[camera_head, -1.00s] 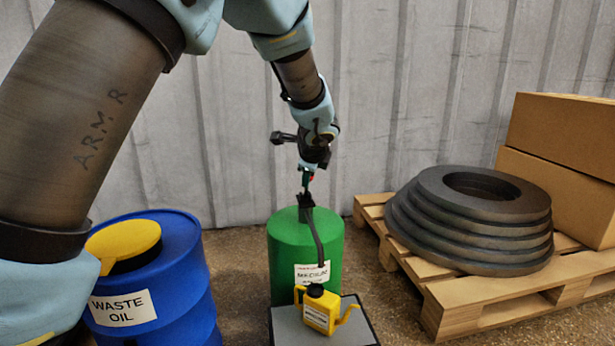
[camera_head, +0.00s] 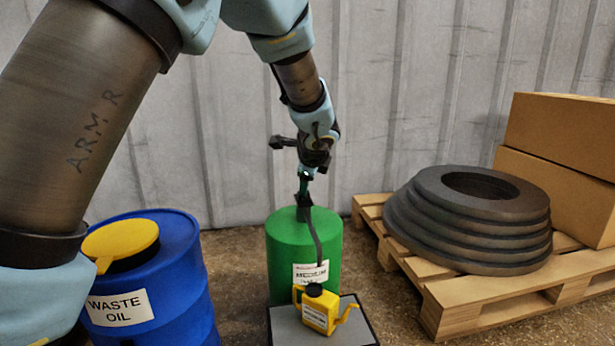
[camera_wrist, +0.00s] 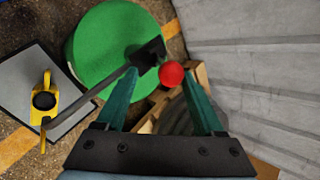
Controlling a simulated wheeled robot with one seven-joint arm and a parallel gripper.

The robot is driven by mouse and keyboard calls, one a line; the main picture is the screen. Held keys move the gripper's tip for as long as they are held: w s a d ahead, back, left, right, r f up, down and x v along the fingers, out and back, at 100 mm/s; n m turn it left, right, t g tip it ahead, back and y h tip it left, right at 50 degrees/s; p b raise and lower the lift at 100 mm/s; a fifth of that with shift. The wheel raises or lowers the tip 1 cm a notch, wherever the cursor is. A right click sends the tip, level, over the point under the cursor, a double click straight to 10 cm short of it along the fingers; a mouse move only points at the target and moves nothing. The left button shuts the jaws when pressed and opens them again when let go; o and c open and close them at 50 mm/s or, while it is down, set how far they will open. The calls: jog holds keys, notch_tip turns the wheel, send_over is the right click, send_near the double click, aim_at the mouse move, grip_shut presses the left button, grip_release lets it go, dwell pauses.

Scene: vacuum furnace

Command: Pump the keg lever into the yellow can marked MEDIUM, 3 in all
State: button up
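The green keg (camera_head: 300,240) stands by the wall with a black pump head (camera_head: 305,203) on top and a dark spout tube running down its front. The lever's red knob (camera_wrist: 171,75) shows in the wrist view but is hidden in the head view. My gripper (camera_head: 304,186) points down just above the pump head. Its green fingers are apart, with the red knob between their tips, close to the right finger and with a gap to the left one. The yellow can (camera_head: 321,309), its label too small to read, sits upright under the spout; it also shows in the wrist view (camera_wrist: 44,100).
The can stands on a grey plate (camera_head: 290,330) in front of the keg. A blue waste oil drum (camera_head: 190,290) with a yellow lid is at left. A pallet (camera_head: 460,303) with stacked dark rings (camera_head: 480,225) and cardboard boxes (camera_head: 565,180) is at right. A corrugated wall is close behind.

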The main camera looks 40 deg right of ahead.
jog(key=shift+w+r, duration=0.1)
jog(key=shift+r, duration=0.05)
jog(key=p+v, duration=0.3)
jog(key=v, duration=0.7)
jog(key=shift+s+a+r, duration=0.15)
jog(key=shift+s+r, duration=0.05)
jog(key=shift+s, duration=0.1)
